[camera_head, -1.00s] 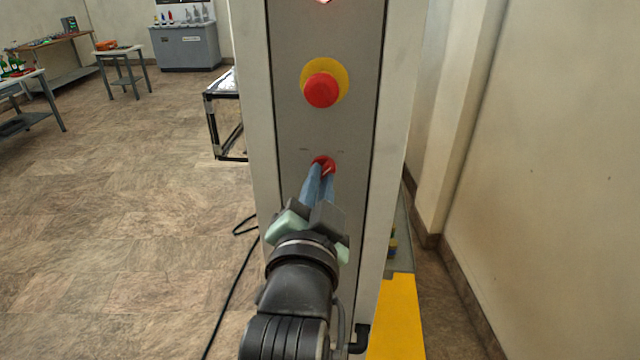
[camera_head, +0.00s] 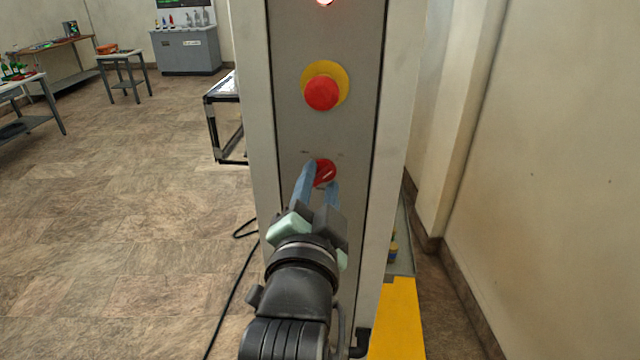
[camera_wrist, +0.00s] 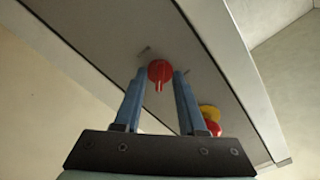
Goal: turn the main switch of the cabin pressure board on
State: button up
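The main switch is a red round knob (camera_head: 325,172) on the narrow grey panel of the board (camera_head: 290,120), below the emergency stop. It also shows in the wrist view (camera_wrist: 159,72), with its handle bar pointing down in that picture. In the head view a light mark on the knob slants up to the right. My gripper (camera_head: 319,178) reaches up to the panel with its two blue fingers spread, one on each side of the knob. In the wrist view there are gaps between the fingers (camera_wrist: 157,85) and the knob, and nothing is gripped.
A red emergency stop button on a yellow base (camera_head: 323,90) sits above the switch, with a lit red lamp (camera_head: 325,2) higher up. A wall (camera_head: 560,180) stands to the right and a yellow part (camera_head: 398,320) below. Open floor lies left.

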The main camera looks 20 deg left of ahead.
jog(key=shift+s, duration=0.1)
jog(key=p+v, duration=0.7)
jog(key=v, duration=0.5)
jog(key=shift+s, duration=0.4)
dwell(0.3)
jog(key=shift+d, duration=0.1)
dwell(0.3)
